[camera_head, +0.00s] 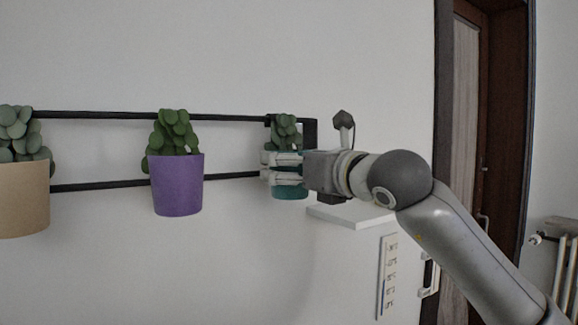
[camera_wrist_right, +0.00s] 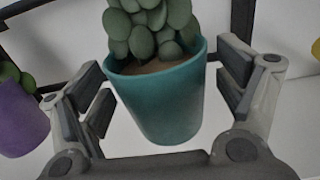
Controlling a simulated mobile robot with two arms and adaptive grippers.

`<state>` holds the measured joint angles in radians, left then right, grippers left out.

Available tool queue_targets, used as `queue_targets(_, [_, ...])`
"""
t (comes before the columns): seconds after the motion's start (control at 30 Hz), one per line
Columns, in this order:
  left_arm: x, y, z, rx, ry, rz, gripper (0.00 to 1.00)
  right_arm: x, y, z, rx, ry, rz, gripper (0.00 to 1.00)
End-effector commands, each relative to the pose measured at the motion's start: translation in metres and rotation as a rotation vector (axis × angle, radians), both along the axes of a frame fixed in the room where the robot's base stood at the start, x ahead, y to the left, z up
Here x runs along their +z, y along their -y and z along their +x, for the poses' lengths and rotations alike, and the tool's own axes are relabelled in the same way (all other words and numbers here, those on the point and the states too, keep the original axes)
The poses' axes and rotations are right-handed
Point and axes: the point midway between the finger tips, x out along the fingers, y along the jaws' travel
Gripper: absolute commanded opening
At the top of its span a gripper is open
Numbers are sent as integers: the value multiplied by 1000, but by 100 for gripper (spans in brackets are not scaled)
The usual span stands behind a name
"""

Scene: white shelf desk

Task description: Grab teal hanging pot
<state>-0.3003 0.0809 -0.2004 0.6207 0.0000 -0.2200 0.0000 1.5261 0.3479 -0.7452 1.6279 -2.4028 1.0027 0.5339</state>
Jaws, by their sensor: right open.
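The teal pot (camera_wrist_right: 165,105) holds a green succulent and hangs at the right end of the black wall rack. In the head view the teal pot (camera_head: 290,190) is partly hidden behind my right gripper (camera_head: 268,168). In the wrist view my right gripper (camera_wrist_right: 168,92) is open, with one finger on each side of the pot. A gap shows at the left finger; the right finger is close to the pot's side, and I cannot tell whether it touches. My left gripper is not in view.
A purple pot (camera_head: 177,185) and a tan pot (camera_head: 24,200) with succulents hang further left on the black rack (camera_head: 95,115). A small white shelf (camera_head: 350,214) sits just below and right of the teal pot. A dark door frame stands at the right.

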Motion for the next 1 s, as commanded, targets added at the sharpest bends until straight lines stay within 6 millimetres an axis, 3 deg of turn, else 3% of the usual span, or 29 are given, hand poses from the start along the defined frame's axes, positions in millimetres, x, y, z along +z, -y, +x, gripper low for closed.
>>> queue_targets(0.27, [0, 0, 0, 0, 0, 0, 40, 0, -1, 1, 0, 1, 0, 86])
queue_targets(0.73, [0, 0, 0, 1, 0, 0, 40, 0, -1, 1, 0, 1, 1, 26])
queue_targets(1.0, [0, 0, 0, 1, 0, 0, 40, 3, -1, 1, 0, 6, 3, 26])
